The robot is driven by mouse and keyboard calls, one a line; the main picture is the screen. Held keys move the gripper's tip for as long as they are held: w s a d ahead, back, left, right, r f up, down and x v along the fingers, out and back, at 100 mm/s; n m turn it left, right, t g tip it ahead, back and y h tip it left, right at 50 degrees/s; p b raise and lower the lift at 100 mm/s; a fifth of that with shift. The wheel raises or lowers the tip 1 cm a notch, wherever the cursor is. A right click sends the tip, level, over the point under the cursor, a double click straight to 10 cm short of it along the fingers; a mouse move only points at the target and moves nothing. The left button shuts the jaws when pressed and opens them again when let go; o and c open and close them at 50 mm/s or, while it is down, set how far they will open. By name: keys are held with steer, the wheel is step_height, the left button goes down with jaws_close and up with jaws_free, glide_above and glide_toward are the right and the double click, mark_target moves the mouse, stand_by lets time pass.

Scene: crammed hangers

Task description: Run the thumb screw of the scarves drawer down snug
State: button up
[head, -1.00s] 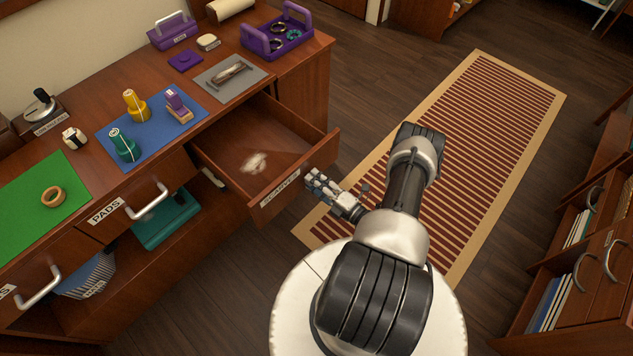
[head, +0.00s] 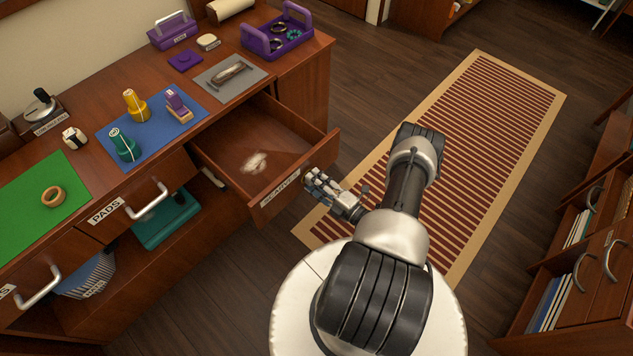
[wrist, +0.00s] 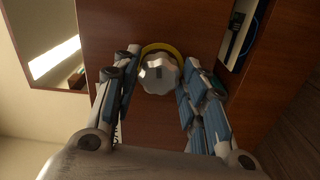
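The scarves drawer (head: 281,187) is pulled out under the counter, with its label on the front. A pale faceted thumb screw (wrist: 159,73) with a yellow ring behind its upper edge sits on the drawer's wooden front in the wrist view. My gripper (wrist: 160,66) is at it, with a finger on either side, drawn in close around the knob; it looks shut on it, though the contact at the left finger is hard to see. In the head view my gripper (head: 314,181) is at the right end of the drawer front and hides the screw.
A pale patterned thing (head: 255,162) lies in the open drawer. The pads drawer (head: 135,214) is at left. A striped rug (head: 480,130) lies on the floor at right.

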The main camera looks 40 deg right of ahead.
steer(key=shift+o, duration=1.3)
steer(key=s+d, duration=0.1)
steer(key=s, duration=1.1)
